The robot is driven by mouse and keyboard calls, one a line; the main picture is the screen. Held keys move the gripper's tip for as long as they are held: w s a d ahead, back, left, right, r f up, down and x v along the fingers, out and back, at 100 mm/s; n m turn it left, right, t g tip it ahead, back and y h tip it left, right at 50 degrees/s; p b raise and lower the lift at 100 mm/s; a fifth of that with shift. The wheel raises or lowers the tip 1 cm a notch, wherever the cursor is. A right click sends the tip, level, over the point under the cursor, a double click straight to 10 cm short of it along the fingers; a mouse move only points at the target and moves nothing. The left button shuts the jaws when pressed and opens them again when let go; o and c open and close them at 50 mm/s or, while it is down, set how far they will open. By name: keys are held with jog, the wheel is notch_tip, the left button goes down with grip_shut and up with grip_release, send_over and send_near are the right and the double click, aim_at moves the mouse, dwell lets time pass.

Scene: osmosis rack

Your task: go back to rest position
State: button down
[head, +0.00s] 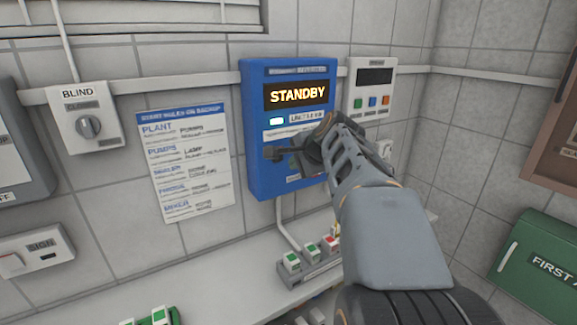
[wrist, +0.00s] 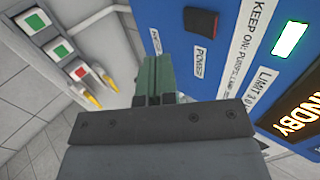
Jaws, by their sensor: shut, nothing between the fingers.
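My arm reaches up from the lower right in the head view, and my gripper (head: 275,154) is in front of the lower part of the blue control box (head: 255,110). The box's display (head: 297,94) reads STANDBY. In the wrist view my gripper (wrist: 158,75) has its fingers shut together with nothing between them. It is close to the blue box face (wrist: 220,60), beside a dark switch (wrist: 201,22) labelled POWER. I cannot tell whether the fingers touch the box. A lit white-green indicator (wrist: 291,40) shows on the box. My arm hides the box's lower right part.
A shelf (head: 110,285) below holds small blocks with green and red buttons (head: 292,261). A BLIND knob (head: 88,126), a paper list (head: 184,160) and a white panel (head: 370,90) are on the wall. A green first-aid box (head: 535,265) is at right.

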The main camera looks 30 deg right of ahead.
jog(key=shift+s+f+v, duration=0.3)
jog(key=shift+f+v, duration=0.05)
jog(key=shift+v, duration=2.4)
notch_tip(320, 180, down, 11)
jog(key=s+a+n+g, duration=0.2)
jog(key=s+n+g, duration=0.1)
jog(key=n, duration=0.4)
jog(key=s+a+f+n+g+p, duration=0.1)
jog(key=s+a+f+n, duration=0.3)
jog(key=a, duration=0.3)
jog(key=s+a+f+n+g+p, duration=0.1)
jog(key=s+a+f+n+g, duration=0.1)
jog(key=s+a+f+n, duration=0.2)
jog(key=a+f+n, duration=0.2)
jog(key=a+n, duration=0.1)
jog(key=a, duration=0.1)
jog(key=shift+p, duration=0.35)
